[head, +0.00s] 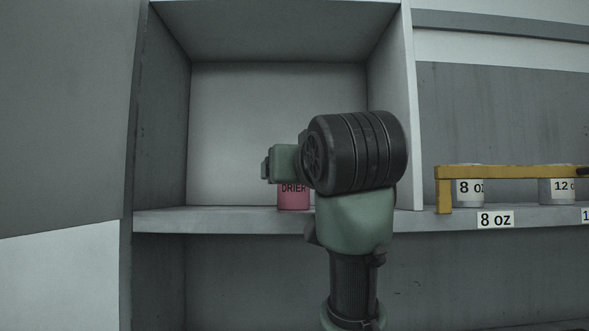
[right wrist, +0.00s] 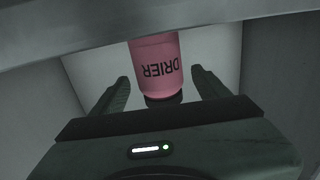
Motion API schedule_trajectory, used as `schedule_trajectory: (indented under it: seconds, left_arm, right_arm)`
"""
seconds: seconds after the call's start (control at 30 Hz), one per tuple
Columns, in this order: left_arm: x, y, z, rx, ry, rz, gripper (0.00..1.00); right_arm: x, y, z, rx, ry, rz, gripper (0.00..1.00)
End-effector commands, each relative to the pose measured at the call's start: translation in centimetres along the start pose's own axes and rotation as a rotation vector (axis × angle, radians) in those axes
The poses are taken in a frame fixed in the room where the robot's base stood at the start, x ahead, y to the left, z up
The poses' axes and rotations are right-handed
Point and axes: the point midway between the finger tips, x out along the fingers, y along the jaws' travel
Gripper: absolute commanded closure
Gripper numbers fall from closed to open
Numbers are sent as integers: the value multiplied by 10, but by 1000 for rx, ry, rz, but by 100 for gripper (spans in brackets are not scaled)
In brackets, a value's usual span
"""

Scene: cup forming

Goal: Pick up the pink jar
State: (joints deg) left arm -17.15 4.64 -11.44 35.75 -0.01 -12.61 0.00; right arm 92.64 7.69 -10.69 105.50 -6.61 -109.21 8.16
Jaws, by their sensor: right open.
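The pink jar (head: 293,200), lettered DRIER, stands on the shelf of an open cubby in the head view. My right arm hides its upper part there. In the right wrist view the pink jar (right wrist: 157,58) appears upside down, with a dark end toward my gripper. My right gripper (right wrist: 160,76) is open, with one finger on each side of the jar's dark end and gaps showing on both sides. In the head view its fingers are hidden behind my wrist. My left gripper is not in view.
The cubby's side walls (head: 160,120) and shelf edge (head: 200,221) bound the space around the jar. To the right, white cups (head: 469,192) marked 8 oz and 12 oz stand behind a yellow rail (head: 510,173). The shelf left of the jar is clear.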

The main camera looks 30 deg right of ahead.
Motion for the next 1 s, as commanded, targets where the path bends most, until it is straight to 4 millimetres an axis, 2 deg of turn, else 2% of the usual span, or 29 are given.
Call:
schedule_trajectory:
  seconds: [0.1, 0.3, 0.33, 0.5, 0.57, 0.6, 0.83, 1.0]
  left_arm:
    - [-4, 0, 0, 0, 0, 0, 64]
    - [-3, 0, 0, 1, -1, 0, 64]
    - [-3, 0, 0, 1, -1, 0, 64]
    - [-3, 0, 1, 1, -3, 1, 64]
    - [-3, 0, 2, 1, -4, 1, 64]
    - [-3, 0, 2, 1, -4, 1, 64]
    - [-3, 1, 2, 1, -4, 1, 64]
    - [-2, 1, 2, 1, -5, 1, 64]
  right_arm:
    - [8, 0, 0, 0, -1, 0, 25]
    - [9, 0, 1, 0, 0, 0, 25]
    - [9, 0, 1, 0, 0, 0, 27]
    - [9, 0, 1, 1, 0, 0, 75]
    - [9, 0, 1, 1, 0, 0, 91]
    - [8, 0, 0, 1, 1, 0, 95]
    - [8, 0, 0, 1, 1, 0, 95]
    - [8, 0, -10, 1, 2, 0, 95]
